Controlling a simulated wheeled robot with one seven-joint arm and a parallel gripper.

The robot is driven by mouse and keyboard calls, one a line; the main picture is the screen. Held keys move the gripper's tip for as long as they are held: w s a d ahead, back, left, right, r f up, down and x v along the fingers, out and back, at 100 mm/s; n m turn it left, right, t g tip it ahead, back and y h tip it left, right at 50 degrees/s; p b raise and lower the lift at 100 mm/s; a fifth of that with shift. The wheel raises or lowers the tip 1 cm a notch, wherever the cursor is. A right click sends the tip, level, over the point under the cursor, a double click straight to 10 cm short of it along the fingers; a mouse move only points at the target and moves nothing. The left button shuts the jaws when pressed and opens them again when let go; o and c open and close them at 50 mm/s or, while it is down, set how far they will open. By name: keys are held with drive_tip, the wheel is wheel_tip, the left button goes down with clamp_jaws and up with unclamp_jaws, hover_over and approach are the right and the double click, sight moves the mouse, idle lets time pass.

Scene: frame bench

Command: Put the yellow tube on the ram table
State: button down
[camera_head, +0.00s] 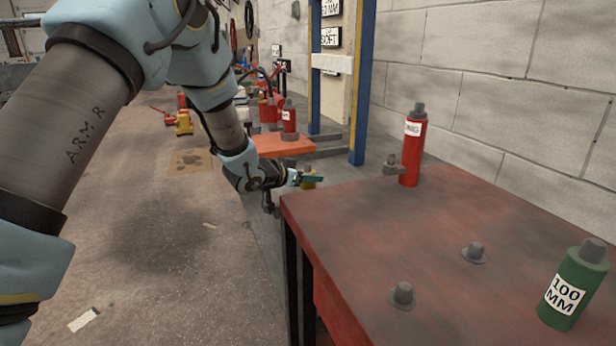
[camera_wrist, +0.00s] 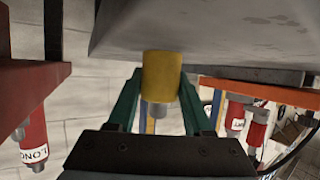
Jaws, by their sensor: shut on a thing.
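The yellow tube (camera_wrist: 162,75) is upright between the green fingers of my gripper (camera_wrist: 160,100), which is shut on it. The wrist picture is upside down, and the tube's grey stub points down in it. The tube's base borders a grey slab (camera_wrist: 210,30) there; I cannot tell whether they touch. In the head view my gripper (camera_head: 312,179) and the yellow tube (camera_head: 308,185) are beyond the red bench's far left corner, partly overlapping. No surface is labelled as the ram table, so I cannot tell which it is.
The red bench (camera_head: 400,235) at right bears a red tube (camera_head: 412,150), a green 100 MM tube (camera_head: 575,285) and grey studs. An orange table (camera_head: 285,146) with red tubes stands behind my gripper. A blue post (camera_head: 361,80) rises nearby.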

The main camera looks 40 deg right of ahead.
drive_tip(key=shift+c, duration=1.5)
unclamp_jaws()
drive_tip(key=shift+r, duration=0.25)
drive_tip(key=v, duration=1.2)
drive_tip(key=shift+f, duration=0.15)
drive_tip(key=w+a+f+n+t+y, duration=0.1)
drive_tip(key=w+a+n+t+y, duration=0.4)
drive_tip(key=a, duration=0.8)
drive_tip(key=w+a+f+n+y, duration=0.1)
drive_tip(key=w+a+n+y, duration=0.2)
drive_tip(key=w+a, duration=0.8)
drive_tip(key=s+a+n+g+y, duration=0.2)
drive_tip(key=s+a, duration=0.6)
drive_tip(key=a, duration=0.4)
drive_tip(key=s+a+f+n+g+y, duration=0.1)
drive_tip(key=s+a+n+g+y, duration=0.2)
drive_tip(key=s+a, duration=0.6)
drive_tip(key=a+n, duration=0.2)
drive_tip(key=a, duration=0.1)
drive_tip(key=shift+a, duration=0.35)
